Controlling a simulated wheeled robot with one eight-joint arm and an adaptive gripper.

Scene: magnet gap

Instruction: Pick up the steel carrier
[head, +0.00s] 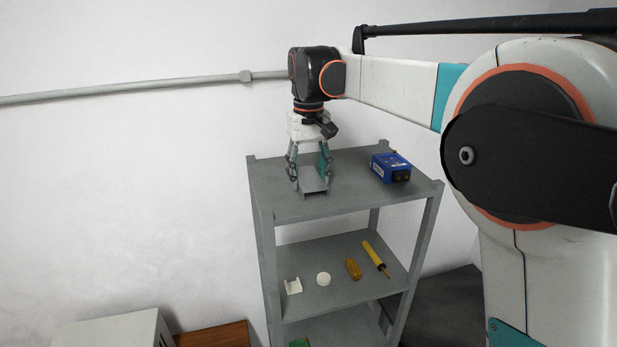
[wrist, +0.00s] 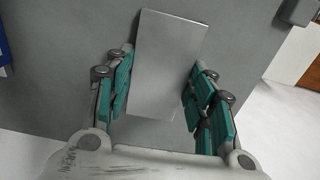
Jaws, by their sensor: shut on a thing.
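The steel carrier (head: 314,184) is a grey metal piece between my gripper's fingers at the top shelf of the grey rack. In the wrist view the carrier (wrist: 168,62) shows as a flat, pale grey plate. My gripper (head: 310,182) points down and is shut on the carrier, with one teal-padded finger on each side of it. The fingers also show in the wrist view (wrist: 160,88). The carrier is at or just above the shelf surface; I cannot tell if it touches. Its underside is hidden.
A blue box-shaped device (head: 390,167) stands on the top shelf (head: 275,205), right of my gripper. The shelf below holds a white bracket (head: 293,286), a white round piece (head: 323,279), an amber block (head: 353,269) and a yellow tool (head: 374,256). A wall pipe (head: 150,88) runs behind.

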